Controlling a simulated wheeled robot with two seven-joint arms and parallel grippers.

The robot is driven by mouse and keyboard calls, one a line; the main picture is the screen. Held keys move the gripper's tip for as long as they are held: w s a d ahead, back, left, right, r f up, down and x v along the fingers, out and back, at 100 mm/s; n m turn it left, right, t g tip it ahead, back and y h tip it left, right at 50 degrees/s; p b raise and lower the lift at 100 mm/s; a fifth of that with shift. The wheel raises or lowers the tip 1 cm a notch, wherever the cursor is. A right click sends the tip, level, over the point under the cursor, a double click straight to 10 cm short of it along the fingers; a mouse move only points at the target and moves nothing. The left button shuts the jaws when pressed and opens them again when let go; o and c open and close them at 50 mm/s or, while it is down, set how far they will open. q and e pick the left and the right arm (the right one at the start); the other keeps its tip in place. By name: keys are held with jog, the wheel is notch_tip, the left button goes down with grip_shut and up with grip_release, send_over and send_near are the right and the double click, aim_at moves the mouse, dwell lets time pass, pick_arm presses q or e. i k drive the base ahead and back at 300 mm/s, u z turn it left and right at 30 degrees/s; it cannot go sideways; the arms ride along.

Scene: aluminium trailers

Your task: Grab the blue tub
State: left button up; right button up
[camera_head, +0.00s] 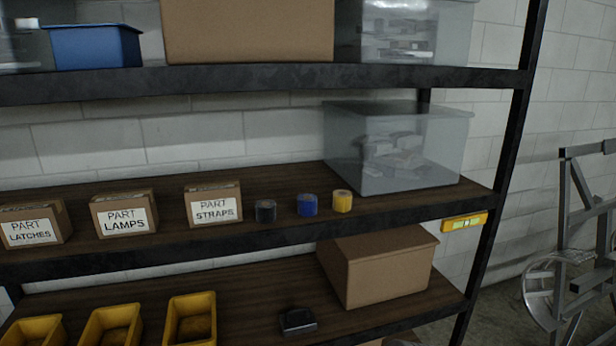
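A blue tub (95,46) sits on the top shelf at the upper left of the head view. Its front and rim show, and it stands near the shelf's front edge. A clear container partly shows to its left, and a large cardboard box stands to its right. Neither of my grippers shows in the head view.
The dark metal shelf rack (270,78) fills most of the view. The cardboard box (248,30) and a clear bin (415,32) share the top shelf. Small labelled part boxes (124,214), tape rolls and yellow bins (192,318) stand lower. An aluminium frame (575,220) stands right.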

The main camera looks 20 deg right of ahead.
aim_at(108, 45)
jog(key=k, duration=0.6)
jog(key=u, duration=0.9)
jog(key=i, duration=1.5)
jog(key=z, duration=0.35)
